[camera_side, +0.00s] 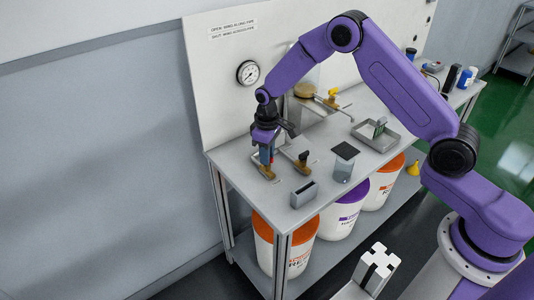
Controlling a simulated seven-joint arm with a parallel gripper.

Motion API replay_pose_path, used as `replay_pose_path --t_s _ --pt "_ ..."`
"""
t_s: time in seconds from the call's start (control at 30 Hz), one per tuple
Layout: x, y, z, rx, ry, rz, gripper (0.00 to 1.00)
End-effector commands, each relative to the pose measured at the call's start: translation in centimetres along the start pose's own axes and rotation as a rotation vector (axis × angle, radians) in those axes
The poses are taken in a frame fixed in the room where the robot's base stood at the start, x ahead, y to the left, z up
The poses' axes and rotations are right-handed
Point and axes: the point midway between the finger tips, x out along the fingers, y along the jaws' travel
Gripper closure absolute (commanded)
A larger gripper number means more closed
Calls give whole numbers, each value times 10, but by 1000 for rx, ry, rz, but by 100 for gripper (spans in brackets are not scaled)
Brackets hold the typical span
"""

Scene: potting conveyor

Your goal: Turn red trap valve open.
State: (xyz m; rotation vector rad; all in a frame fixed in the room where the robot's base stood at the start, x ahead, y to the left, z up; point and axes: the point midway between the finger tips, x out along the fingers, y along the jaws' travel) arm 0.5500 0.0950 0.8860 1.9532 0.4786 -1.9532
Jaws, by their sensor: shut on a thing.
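The red trap valve has a brass body (268,174) low on the left part of the bench top. Only a small bit of its red handle (271,158) shows. My gripper (267,157) points down over this valve and is shut on the red handle. The fingers hide most of the handle, so I cannot tell whether its wing lies along or across the pipe.
A valve with a black handle (303,158) stands just right of my gripper. A grey block (304,194), a dark-lidded clear jar (344,163) and a metal tray (375,137) are further right. A yellow-handled valve (332,97) sits behind. Buckets stand below.

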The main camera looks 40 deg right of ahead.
Motion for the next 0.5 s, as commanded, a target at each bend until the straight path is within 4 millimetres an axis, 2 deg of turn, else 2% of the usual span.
replay_pose_path --t_s 0.2,0.5 --pt "-1 0 0 192 -2 0 100" --pt "-1 0 0 384 -2 0 100"
